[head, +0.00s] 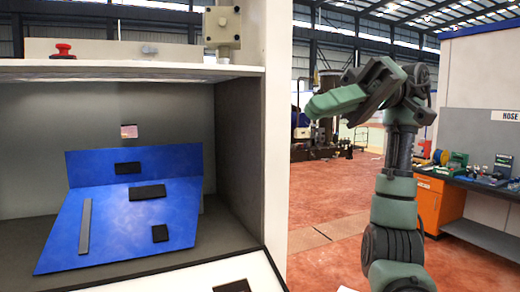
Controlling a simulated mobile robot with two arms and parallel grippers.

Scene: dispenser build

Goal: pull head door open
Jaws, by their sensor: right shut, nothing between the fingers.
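A pale dispenser cabinet (277,130) fills the left of the head view, with an open front bay. Inside it a bent blue panel (105,225) carries several black pads and a grey strip. At the bottom edge a white panel (190,283) with a dark piece on it (232,286) is partly cut off. I cannot tell which part is the head door. My right gripper (318,104) is raised to the right of the cabinet, pointing left. It is shut and empty, and appears apart from the cabinet. My left gripper is not in view.
On the cabinet's top shelf (130,70) are a red knob (63,50) and a beige box (222,27). An orange cabinet (438,203) under a cluttered workbench stands at the right. Open red floor (325,190) lies between.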

